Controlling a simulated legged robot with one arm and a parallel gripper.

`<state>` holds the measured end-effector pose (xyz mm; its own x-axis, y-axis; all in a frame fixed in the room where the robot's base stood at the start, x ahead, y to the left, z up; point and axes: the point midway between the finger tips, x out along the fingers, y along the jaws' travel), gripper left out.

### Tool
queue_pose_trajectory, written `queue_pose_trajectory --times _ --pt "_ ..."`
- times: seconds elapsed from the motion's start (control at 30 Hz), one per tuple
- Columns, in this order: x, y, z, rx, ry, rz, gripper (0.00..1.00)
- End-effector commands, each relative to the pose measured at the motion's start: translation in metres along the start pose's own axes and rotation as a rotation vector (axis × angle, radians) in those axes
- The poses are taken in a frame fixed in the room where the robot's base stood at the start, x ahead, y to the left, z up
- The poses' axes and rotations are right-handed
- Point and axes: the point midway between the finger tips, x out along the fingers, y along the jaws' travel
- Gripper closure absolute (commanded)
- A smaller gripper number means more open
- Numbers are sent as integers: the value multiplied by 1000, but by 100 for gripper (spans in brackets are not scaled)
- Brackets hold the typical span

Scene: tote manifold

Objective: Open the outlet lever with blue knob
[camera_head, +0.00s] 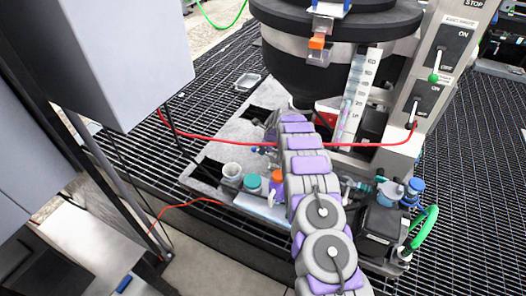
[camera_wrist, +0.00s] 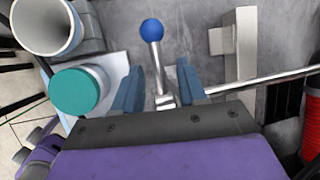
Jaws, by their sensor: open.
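The outlet lever (camera_wrist: 158,68) shows in the wrist view as a short metal rod with a round blue knob (camera_wrist: 152,29) on its end. Its base meets a horizontal metal pipe (camera_wrist: 265,82). My gripper (camera_wrist: 160,70) is open, with one blue finger on each side of the lever rod. The knob lies beyond the fingertips. I cannot tell whether either finger touches the rod. In the head view my arm reaches to the base of the black vessel, and my gripper (camera_head: 272,128) is small and partly hidden there. The lever is hard to make out in that view.
A white cup (camera_wrist: 47,22) and a teal-capped container (camera_wrist: 78,91) stand left of my gripper in the wrist view. A grey bracket (camera_wrist: 240,50) is on the right. In the head view, a red hose (camera_head: 220,142) crosses near my arm, below the black vessel (camera_head: 300,75).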

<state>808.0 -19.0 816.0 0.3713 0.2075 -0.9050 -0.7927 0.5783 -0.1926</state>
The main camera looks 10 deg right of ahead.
Motion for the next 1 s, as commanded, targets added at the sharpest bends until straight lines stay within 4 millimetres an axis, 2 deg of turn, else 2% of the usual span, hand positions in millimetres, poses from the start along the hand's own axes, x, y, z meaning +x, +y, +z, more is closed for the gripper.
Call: queue_pose_trajectory --times 0.23,0.67,1.0 --pt "22 1 -2 0 1 3 59" --pt "25 0 0 0 0 2 59" --pt "25 0 0 -1 0 2 91"
